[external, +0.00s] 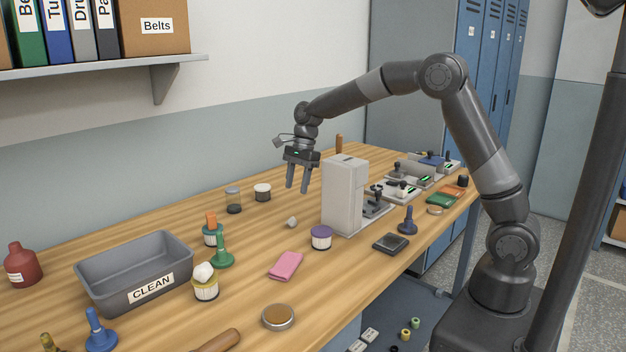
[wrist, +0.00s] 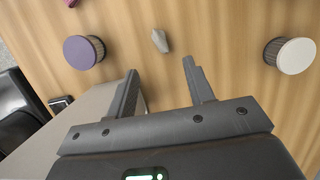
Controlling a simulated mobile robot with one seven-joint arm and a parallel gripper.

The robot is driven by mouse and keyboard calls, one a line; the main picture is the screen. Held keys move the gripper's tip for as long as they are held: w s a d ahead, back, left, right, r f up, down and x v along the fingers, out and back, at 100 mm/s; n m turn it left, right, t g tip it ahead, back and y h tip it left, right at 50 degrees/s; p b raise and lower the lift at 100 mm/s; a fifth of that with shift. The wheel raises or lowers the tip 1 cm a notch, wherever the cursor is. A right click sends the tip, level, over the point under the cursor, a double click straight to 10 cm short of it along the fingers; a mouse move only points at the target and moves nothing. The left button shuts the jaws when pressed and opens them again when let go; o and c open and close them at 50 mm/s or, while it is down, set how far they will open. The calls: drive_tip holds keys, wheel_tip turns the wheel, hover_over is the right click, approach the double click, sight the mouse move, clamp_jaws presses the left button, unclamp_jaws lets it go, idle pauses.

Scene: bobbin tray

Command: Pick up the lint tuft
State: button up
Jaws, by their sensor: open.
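A small pale grey lump, which looks like the lint tuft (external: 292,222), lies on the bare wooden table between the purple-lidded jar and the pale-lidded jar. It also shows in the wrist view, where the tuft (wrist: 160,40) sits just beyond the fingertips, roughly centred between them. My gripper (external: 298,189) is open and empty, pointing down above the table behind the tuft. In the wrist view the gripper's fingers (wrist: 160,68) are spread apart, with nothing between them. A rounded white lump (external: 204,271) also rests on top of a yellow-banded jar (external: 206,291).
A grey machine housing (external: 343,195) stands close to the right of my gripper. The purple-lidded jar (external: 321,238) and pale-lidded jar (external: 262,192) flank the tuft. A pink cloth (external: 286,265) lies in front. The grey CLEAN bin (external: 102,292) is at left.

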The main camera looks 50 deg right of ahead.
sight(292, 217)
drive_tip(key=x, duration=1.1)
drive_tip(key=shift+s+d+f, duration=0.1)
drive_tip(key=shift+d, duration=0.15)
drive_tip(key=shift+c, duration=0.5)
clamp_jaws()
